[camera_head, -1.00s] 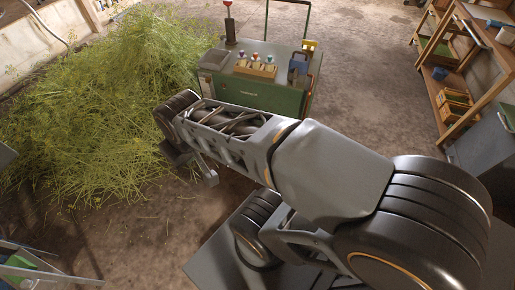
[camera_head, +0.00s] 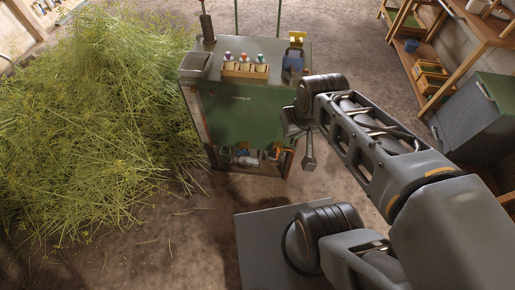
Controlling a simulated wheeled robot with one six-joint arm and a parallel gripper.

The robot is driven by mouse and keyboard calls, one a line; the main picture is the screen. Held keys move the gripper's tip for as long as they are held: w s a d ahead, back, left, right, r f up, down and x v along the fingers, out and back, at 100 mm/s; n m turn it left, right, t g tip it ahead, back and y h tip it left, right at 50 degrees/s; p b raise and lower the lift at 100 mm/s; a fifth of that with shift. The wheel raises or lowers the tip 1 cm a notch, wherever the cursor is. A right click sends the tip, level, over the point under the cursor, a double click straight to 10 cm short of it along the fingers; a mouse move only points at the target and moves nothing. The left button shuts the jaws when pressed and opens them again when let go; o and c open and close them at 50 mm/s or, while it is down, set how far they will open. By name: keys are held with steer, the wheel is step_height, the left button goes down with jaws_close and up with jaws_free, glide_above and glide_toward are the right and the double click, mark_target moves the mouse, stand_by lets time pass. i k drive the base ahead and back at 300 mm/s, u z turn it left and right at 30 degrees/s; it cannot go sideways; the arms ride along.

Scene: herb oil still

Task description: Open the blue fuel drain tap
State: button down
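I cannot make out a blue fuel drain tap for sure in the head view. My gripper (camera_head: 308,158) is mostly hidden at the far end of my arm, at the right front edge of a green cabinet (camera_head: 240,122). Only a small grey part hangs below the wrist, and I cannot see whether the fingers are open or hold anything.
The cabinet top also carries a wooden rack (camera_head: 245,71) with several coloured-topped bottles and a grey box (camera_head: 196,65). Cut herbs (camera_head: 95,120) are heaped at left. Wooden shelves (camera_head: 432,75) and a grey-green bin (camera_head: 480,115) stand at right. Floor before the cabinet is clear.

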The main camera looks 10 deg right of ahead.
mark_target(242, 152)
steer(key=z, duration=0.65)
steer(key=i, duration=0.4)
steer(key=u, duration=3.1)
